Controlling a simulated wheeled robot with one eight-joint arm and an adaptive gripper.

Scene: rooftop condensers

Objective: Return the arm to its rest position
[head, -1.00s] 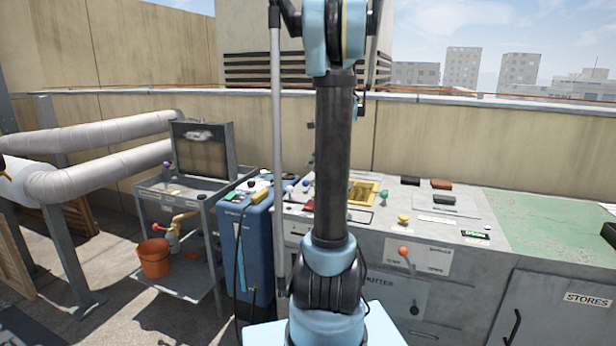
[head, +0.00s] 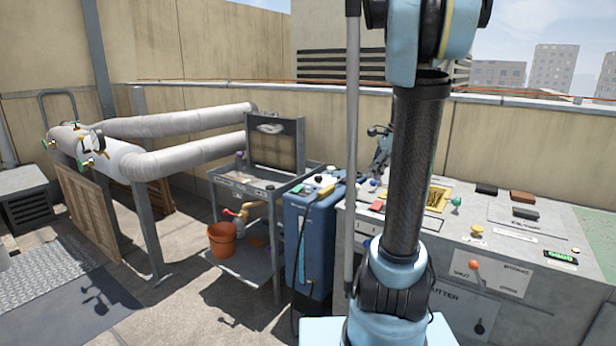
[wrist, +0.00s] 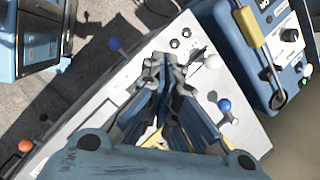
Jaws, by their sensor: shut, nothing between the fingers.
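My arm (head: 415,170) stands upright in the middle of the head view, its upper end cut off by the top edge. My gripper (wrist: 165,65) is in the middle of the wrist view, its two dark fingers together with nothing held. It points down over the grey console, where knobs show around it. In the head view my gripper (head: 380,132) is small and partly hidden behind the arm, above the console's left end (head: 358,222).
A blue machine (head: 312,250) with a yellow handle stands beside the console; it also shows in the wrist view (wrist: 235,45). Left are a metal stand (head: 285,188) with an orange bucket (head: 222,240), and silver pipes (head: 190,158). The floor at front left is open.

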